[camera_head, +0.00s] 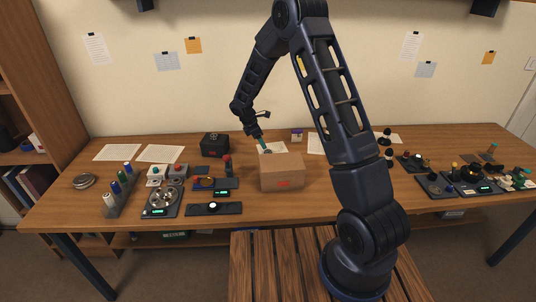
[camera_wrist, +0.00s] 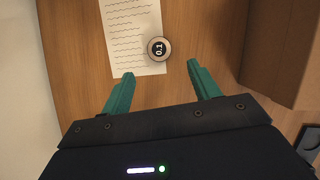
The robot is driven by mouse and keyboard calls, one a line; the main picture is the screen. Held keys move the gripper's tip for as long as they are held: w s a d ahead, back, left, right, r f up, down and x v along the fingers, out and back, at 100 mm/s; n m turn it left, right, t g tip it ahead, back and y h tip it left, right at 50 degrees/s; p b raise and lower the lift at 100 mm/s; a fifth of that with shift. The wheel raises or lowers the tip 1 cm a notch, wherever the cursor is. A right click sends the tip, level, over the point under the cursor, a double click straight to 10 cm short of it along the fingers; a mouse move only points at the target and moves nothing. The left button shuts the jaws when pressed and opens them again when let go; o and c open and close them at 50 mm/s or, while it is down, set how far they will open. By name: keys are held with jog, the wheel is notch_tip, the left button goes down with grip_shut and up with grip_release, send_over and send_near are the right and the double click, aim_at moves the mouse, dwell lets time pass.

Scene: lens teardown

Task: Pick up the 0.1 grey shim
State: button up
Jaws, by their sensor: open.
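The grey shim is a small round disc marked 0.1 (camera_wrist: 159,49). In the wrist view it lies at the right edge of a written paper sheet (camera_wrist: 124,30), partly on the sheet and partly over the wood. My gripper (camera_wrist: 160,76) is open, with its two green fingers apart and nothing between the tips. The shim lies just beyond the fingertips, roughly centred between them. In the head view my gripper (camera_head: 263,145) is behind the cardboard box, and I cannot make out the shim there.
A cardboard box (camera_head: 282,173) stands close in front of my gripper; its side fills the right of the wrist view (camera_wrist: 285,50). A black case (camera_head: 215,145) stands to the left. Devices and bottles (camera_head: 118,188) crowd the table's left. More parts (camera_head: 470,175) stand at the right.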

aim_at(267, 151)
jog(key=shift+d+x, duration=0.15)
jog(key=shift+x, duration=1.55)
jog(key=shift+d+x, duration=0.1)
jog(key=shift+x, duration=1.65)
jog(key=shift+r, duration=0.15)
jog(key=shift+c, duration=0.4)
jog(key=c, duration=1)
